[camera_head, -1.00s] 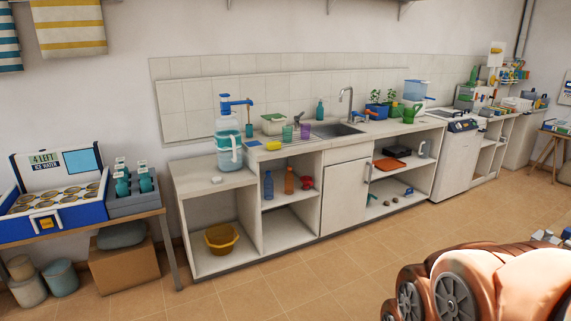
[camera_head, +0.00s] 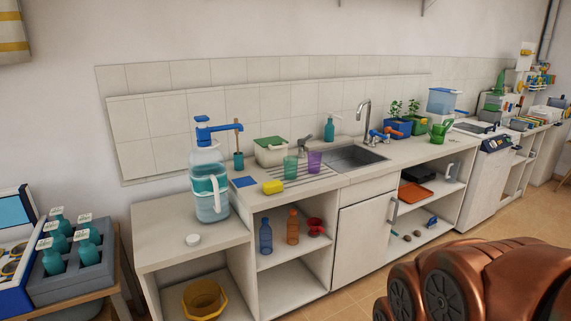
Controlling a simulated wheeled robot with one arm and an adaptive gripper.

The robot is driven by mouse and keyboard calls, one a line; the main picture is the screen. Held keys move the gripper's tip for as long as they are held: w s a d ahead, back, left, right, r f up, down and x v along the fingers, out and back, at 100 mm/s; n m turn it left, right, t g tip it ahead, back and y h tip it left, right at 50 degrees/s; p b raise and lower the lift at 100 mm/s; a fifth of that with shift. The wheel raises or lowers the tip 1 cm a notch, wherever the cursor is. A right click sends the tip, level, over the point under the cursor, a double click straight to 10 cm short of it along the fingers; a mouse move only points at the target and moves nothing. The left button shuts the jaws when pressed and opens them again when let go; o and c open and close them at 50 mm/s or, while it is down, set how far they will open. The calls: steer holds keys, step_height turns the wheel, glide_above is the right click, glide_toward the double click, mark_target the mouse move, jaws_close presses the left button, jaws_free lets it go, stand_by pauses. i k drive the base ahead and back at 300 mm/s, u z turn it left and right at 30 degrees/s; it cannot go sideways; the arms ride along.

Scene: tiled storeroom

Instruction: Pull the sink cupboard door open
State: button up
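The sink cupboard door (camera_head: 360,243) is a flat white panel below the sink (camera_head: 346,158). It looks shut, level with the cabinet front. Its upright grey handle (camera_head: 393,212) is on the door's right side. My gripper is out of view, so its state and distance from the handle do not show. A copper-brown part of my own body fills the lower right of the picture and lies in front of the floor there.
Open shelves with bottles (camera_head: 265,236) flank the door on the left, and shelves with an orange tray (camera_head: 415,192) on the right. A water jug (camera_head: 208,190) stands on the counter. A crate of bottles (camera_head: 72,283) is at lower left. Some floor shows before the door.

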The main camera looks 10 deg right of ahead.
mark_target(364, 227)
steer(key=i, duration=1.4)
steer(key=z, duration=2.15)
steer(key=i, duration=1.7)
steer(key=u, duration=2.45)
